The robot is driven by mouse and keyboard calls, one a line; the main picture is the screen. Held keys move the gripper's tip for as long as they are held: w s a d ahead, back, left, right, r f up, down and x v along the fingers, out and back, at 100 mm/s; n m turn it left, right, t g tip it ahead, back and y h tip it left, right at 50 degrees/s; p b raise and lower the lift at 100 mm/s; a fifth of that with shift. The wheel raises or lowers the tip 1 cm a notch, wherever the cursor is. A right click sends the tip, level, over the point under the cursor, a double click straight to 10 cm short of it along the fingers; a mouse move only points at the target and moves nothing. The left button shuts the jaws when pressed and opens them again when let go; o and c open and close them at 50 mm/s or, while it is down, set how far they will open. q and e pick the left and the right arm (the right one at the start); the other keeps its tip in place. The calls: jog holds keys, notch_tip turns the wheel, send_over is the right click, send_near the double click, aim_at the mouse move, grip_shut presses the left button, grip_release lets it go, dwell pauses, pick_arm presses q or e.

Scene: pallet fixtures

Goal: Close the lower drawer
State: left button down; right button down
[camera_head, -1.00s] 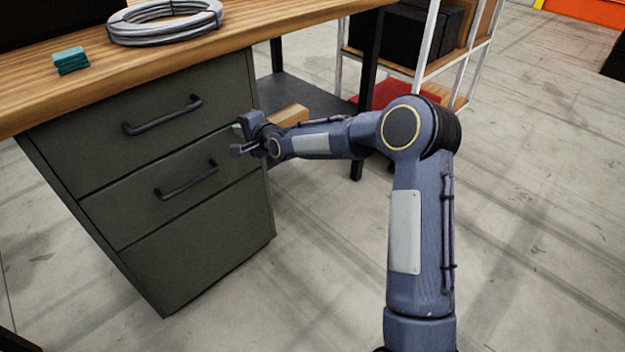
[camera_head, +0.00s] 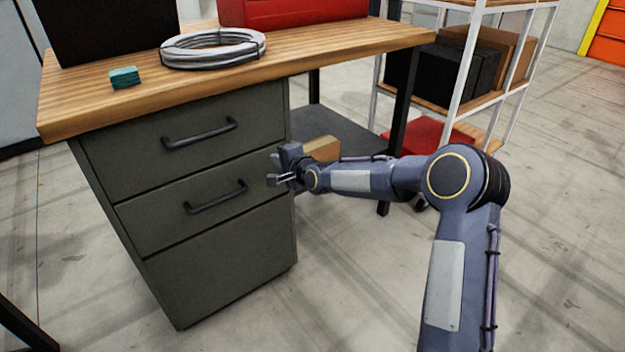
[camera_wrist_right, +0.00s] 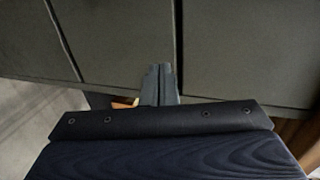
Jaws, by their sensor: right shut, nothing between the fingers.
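The lower drawer (camera_head: 165,216) is a dark grey-green front with a black bar handle (camera_head: 215,197), below the upper drawer (camera_head: 190,128) in the cabinet under the workbench. Its front looks about flush with the fronts around it, with no open gap visible. My right gripper (camera_head: 274,176) is at the right end of the lower drawer front, right of the handle. In the right wrist view its fingers (camera_wrist_right: 160,80) are together and empty, pointing at the grey drawer fronts. I cannot tell if they touch the front. My left gripper is not in view.
The wooden benchtop (camera_head: 130,108) carries a cable coil (camera_head: 213,48), a teal block (camera_head: 124,77) and a red box (camera_head: 290,10). A wooden block (camera_head: 322,149) shows behind my right gripper. A white-framed shelf (camera_head: 465,70) stands at the right. The floor before the cabinet is clear.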

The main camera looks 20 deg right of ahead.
jog(key=s+d+r+n+g+h+p, duration=0.1)
jog(key=s+d+r+n+g, duration=0.15)
jog(key=s, duration=0.85)
jog(key=s+d+r+n+g+h+p, duration=0.1)
jog(key=s+d+r+n, duration=0.25)
jog(key=s, duration=0.65)
jog(key=s+a+f+n+g+y, duration=0.1)
jog(key=s+f+n+g, duration=0.15)
jog(key=s, duration=1.15)
jog(key=s+f+n+g, duration=0.15)
jog(key=s+n, duration=0.25)
jog(key=s, duration=1)
notch_tip(320, 180, up, 31)
jog(key=p, duration=3.1)
jog(key=shift+w+r+g, duration=0.15)
jog(key=shift+w+g, duration=0.05)
jog(key=shift+g, duration=0.15)
